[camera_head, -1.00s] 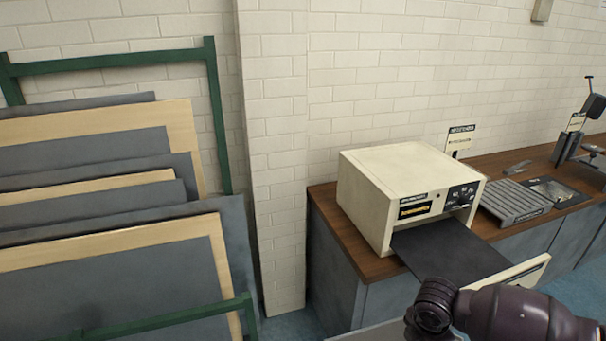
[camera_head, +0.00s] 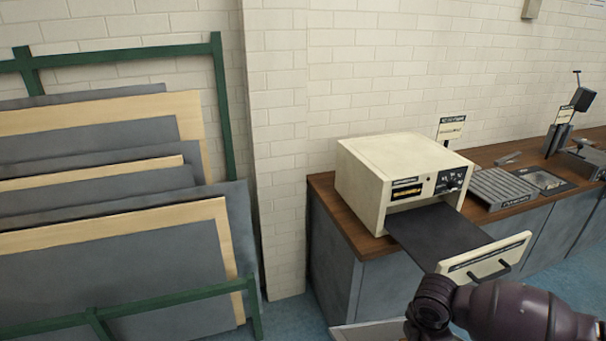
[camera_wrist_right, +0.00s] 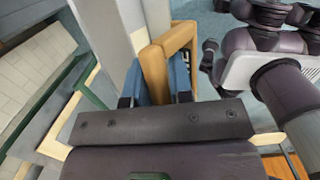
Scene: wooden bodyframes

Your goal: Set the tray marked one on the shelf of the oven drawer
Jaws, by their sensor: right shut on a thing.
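The cream oven (camera_head: 385,185) stands on the left end of the wood-topped counter in the head view. Its drawer is pulled out, with a flat dark shelf (camera_head: 437,233) that looks bare and a cream front (camera_head: 487,257) with a dark handle. My right gripper (camera_wrist_right: 160,84) shows in the right wrist view, its blue fingers shut on an orange-brown wooden piece (camera_wrist_right: 176,40), apparently part of the tray. No number mark is readable on it. In the head view my right arm covers the lower right, and its gripper is out of sight. My left gripper is not in view.
A green rack (camera_head: 220,110) with several leaning grey and wooden boards stands at the left. On the counter (camera_head: 340,218), a ridged grey plate (camera_head: 502,188) lies right of the oven, with a dark clamp-like tool (camera_head: 570,115) farther right. Blue floor shows below.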

